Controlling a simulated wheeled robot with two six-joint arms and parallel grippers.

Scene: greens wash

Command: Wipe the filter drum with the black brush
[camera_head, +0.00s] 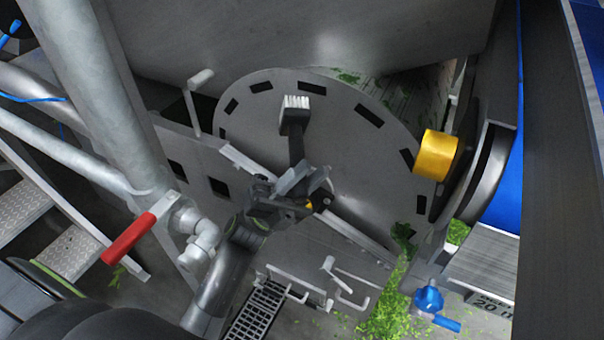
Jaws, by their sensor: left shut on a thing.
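The filter drum (355,160) is a large grey disc with dark rectangular slots around its edge, in the middle of the head view. Green leaf bits lie on its upper rim. My left gripper (300,188) is shut on the black brush (296,120) in front of the disc. The brush points up, its pale bristles at the top end, over the upper part of the disc face. I cannot tell whether the bristles touch the drum. My right gripper does not show.
A red-handled valve (128,238) and thick grey pipes (100,90) stand at the left. A yellow cylinder (436,155) sits right of the drum. A blue valve (430,300) and scattered greens (390,315) are at the lower right. A dark floor grate (257,312) lies below.

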